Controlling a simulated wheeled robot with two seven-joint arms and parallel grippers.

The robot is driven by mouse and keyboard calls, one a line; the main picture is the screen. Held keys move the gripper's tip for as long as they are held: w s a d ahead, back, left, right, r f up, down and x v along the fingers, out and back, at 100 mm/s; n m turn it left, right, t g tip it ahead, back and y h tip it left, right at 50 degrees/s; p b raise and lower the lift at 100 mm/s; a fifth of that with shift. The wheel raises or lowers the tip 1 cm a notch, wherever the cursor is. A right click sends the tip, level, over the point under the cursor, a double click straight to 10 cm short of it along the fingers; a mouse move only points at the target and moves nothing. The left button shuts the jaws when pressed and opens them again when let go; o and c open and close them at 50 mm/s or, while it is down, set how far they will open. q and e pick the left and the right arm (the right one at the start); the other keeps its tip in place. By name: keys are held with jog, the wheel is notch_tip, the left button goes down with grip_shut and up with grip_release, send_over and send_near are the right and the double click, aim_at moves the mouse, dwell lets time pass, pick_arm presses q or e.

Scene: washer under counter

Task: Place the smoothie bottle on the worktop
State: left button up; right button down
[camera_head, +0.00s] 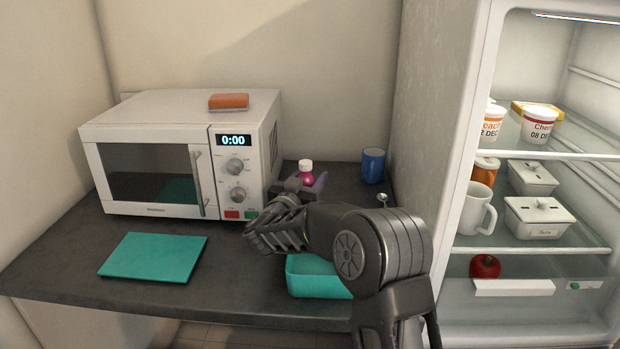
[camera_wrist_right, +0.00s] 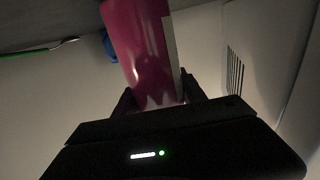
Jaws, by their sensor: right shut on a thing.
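The smoothie bottle (camera_head: 306,174) is pink with a pale cap and stands out beyond my right gripper (camera_head: 298,186), to the right of the microwave and above the back part of the dark worktop (camera_head: 235,262). My right gripper is shut on the bottle. In the right wrist view the pink bottle (camera_wrist_right: 142,45) sits between the two dark fingers (camera_wrist_right: 162,98). The gripper hides the bottle's base in the head view, so I cannot tell whether it touches the worktop. My left gripper is not in view.
A white microwave (camera_head: 150,165) with an orange sponge (camera_head: 228,101) on top stands at the left. A teal board (camera_head: 153,257) and a teal container (camera_head: 318,277) are on the worktop. A blue mug (camera_head: 373,166) stands at the back. An open fridge (camera_head: 545,240) is at the right.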

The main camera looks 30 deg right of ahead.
jog(key=shift+s+a+f, duration=0.1)
jog(key=shift+s+f, duration=0.05)
jog(key=shift+f, duration=0.45)
jog(key=c, duration=0.7)
grip_release()
jog(key=shift+f, duration=0.25)
jog(key=shift+o, duration=0.2)
jog(key=shift+r, duration=0.5)
jog(key=shift+a+f, duration=0.1)
jog(key=shift+a, duration=0.1)
jog(key=v, duration=1.1)
jog(key=shift+r+b, duration=0.4)
jog(key=shift+s+a, duration=0.2)
jog(key=shift+r, duration=0.1)
